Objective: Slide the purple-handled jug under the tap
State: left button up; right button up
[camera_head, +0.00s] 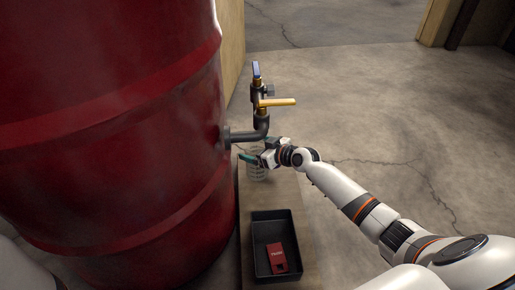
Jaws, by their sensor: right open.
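A clear jug (256,172) with dark markings stands on the narrow wooden ledge below the tap, beside the red drum. It is partly hidden by my right gripper. A teal piece (248,158) shows at the jug's left; I cannot tell whether it is a handle. No purple handle can be made out. The tap (262,118) comes out of the drum's side on a dark pipe, with a brass lever and a blue-topped upper part. My right gripper (262,155) is open at the jug's upper part, just under the tap; contact cannot be told. My left gripper is out of view.
The large red drum (120,120) fills the left side. A black tray (277,222) with a red box (277,257) in it sits on the wooden ledge (303,218) in front of the jug. Open concrete floor lies to the right.

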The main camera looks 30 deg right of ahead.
jog(key=p+v, duration=0.5)
jog(key=v, duration=0.7)
jog(key=shift+p, duration=0.3)
jog(key=shift+f, duration=0.1)
